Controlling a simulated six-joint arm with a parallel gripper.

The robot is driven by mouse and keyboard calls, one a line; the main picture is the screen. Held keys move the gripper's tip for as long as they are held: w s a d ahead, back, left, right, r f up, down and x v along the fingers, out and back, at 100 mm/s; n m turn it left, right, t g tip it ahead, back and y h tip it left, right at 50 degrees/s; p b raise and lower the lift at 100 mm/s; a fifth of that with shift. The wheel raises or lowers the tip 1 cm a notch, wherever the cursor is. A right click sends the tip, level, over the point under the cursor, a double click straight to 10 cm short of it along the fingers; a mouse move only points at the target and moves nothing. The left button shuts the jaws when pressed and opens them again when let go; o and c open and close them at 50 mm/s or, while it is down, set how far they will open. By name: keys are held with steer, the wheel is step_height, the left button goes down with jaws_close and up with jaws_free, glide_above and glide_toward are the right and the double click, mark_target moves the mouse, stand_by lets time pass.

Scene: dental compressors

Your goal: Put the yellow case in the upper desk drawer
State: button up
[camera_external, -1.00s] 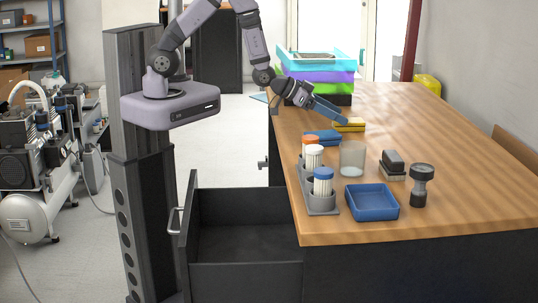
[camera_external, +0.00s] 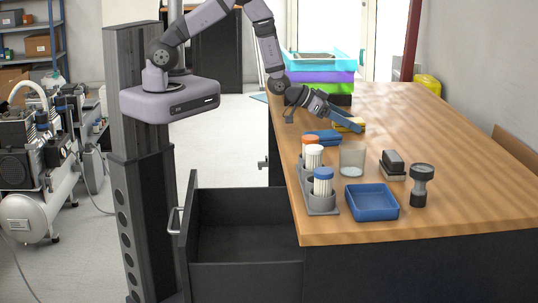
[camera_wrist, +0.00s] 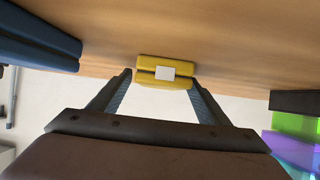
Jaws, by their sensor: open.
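The yellow case (camera_external: 349,124) lies on the wooden desk, beyond the blue case (camera_external: 323,138). In the wrist view the yellow case (camera_wrist: 165,72) has a pale label and sits ahead of my fingertips, roughly between their lines. My gripper (camera_external: 345,121) is open, tilted down towards the case, and partly covers it in the external view. Both fingers (camera_wrist: 160,85) show apart, with nothing held; whether they touch the case I cannot tell. The upper desk drawer (camera_external: 240,240) is pulled open at the desk's near left side, and its visible inside is empty.
On the desk stand a holder with capped bottles (camera_external: 320,190), a glass (camera_external: 352,160), a blue tray (camera_external: 372,202), a stapler-like dark block (camera_external: 393,163) and a dark gauge-like tool (camera_external: 421,186). Stacked coloured trays (camera_external: 318,75) stand at the back. The desk's right side is clear.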

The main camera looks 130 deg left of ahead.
steer(key=c, duration=1.3)
steer(key=shift+o, duration=0.2)
steer(key=shift+r, duration=0.2)
steer(key=shift+r+b, duration=0.8)
steer(key=shift+r, duration=4)
